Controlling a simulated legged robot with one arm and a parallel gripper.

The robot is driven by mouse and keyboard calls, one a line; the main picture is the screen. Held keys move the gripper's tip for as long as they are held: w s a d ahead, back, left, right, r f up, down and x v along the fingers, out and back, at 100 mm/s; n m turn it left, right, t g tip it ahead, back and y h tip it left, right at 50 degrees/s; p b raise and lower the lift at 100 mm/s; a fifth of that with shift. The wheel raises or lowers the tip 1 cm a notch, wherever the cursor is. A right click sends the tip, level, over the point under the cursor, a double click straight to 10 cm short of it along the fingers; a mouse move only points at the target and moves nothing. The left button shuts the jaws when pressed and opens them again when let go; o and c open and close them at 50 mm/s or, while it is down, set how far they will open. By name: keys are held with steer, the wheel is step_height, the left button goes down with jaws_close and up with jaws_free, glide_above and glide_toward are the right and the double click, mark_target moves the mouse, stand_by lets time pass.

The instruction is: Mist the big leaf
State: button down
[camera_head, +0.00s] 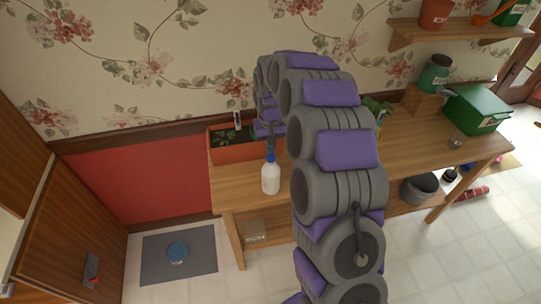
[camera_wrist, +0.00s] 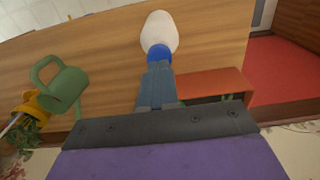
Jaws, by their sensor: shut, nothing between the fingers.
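A white bottle with a blue collar (camera_head: 270,178) stands on the wooden table near its left front part. It also shows in the wrist view (camera_wrist: 160,30), where my gripper (camera_wrist: 156,70) points at it. In the head view my gripper (camera_head: 271,143) is right by the bottle's top, with its fingers shut and nothing held. The fingers overlap the blue collar in the picture, so I cannot tell whether they touch it. Leaves of a potted plant (camera_head: 374,104) show behind my arm, and its yellow pot (camera_wrist: 37,103) shows in the wrist view. I cannot make out one big leaf.
An orange planter box (camera_head: 238,153) with small green plants stands behind the bottle. A green watering can (camera_wrist: 66,86) is near the yellow pot. A green box (camera_head: 477,109) sits at the table's right end.

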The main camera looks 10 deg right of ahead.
steer(key=shift+r+p, duration=1.05)
steer(key=shift+r, duration=1.85)
steer(key=s+a+r+b, duration=0.1)
steer(key=s+r, duration=0.3)
steer(key=s, duration=0.6)
steer(key=s+r+b, duration=0.1)
steer(key=s+r, duration=0.2)
steer(key=s, duration=0.7)
steer(key=s+d+f+g+b, duration=0.1)
steer(key=s+f, duration=0.1)
steer(key=s, duration=2)
steer(key=shift+g, duration=0.4)
